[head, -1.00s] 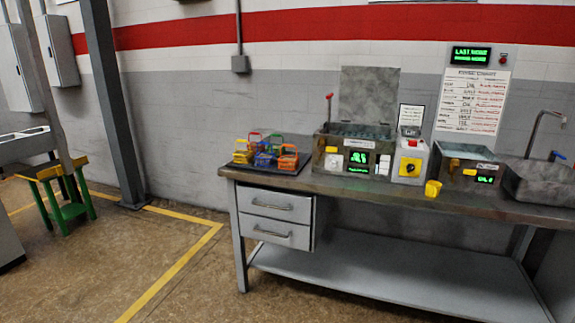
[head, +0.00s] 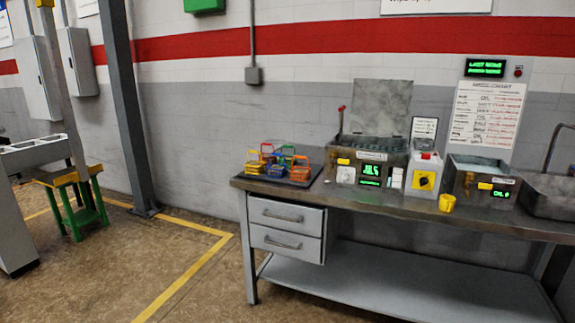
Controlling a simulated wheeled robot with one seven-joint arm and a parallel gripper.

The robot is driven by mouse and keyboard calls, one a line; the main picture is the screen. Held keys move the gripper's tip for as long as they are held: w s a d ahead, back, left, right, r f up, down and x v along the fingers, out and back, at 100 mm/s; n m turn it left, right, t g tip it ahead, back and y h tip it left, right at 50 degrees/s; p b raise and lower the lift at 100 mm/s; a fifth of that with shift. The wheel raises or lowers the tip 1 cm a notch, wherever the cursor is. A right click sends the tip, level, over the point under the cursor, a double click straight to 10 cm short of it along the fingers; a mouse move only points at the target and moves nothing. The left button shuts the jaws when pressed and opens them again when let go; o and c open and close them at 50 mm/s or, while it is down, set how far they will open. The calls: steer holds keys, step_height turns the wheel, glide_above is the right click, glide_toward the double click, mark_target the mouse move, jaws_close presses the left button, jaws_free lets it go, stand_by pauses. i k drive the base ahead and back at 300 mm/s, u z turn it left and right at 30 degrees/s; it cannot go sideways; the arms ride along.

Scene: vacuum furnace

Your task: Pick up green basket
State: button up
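Several small coloured baskets stand close together on a dark tray (head: 299,181) at the left end of the metal workbench. The green basket (head: 287,152) is at the back right of the group, mostly hidden by the blue basket (head: 274,167) and the orange basket (head: 301,171). A yellow basket (head: 255,167) is at the front left, and a red-handled one (head: 266,150) is behind it. My gripper is not in view.
The workbench (head: 350,196) has two drawers (head: 286,228) under its left end and a low shelf. A grey post (head: 125,110) stands left. Floor in front is clear.

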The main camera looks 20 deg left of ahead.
mark_target(289, 161)
steer(key=u, duration=0.2)
steer(key=i, duration=0.9)
steer(key=u, duration=0.7)
steer(key=i, duration=1.7)
steer(key=u, duration=0.3)
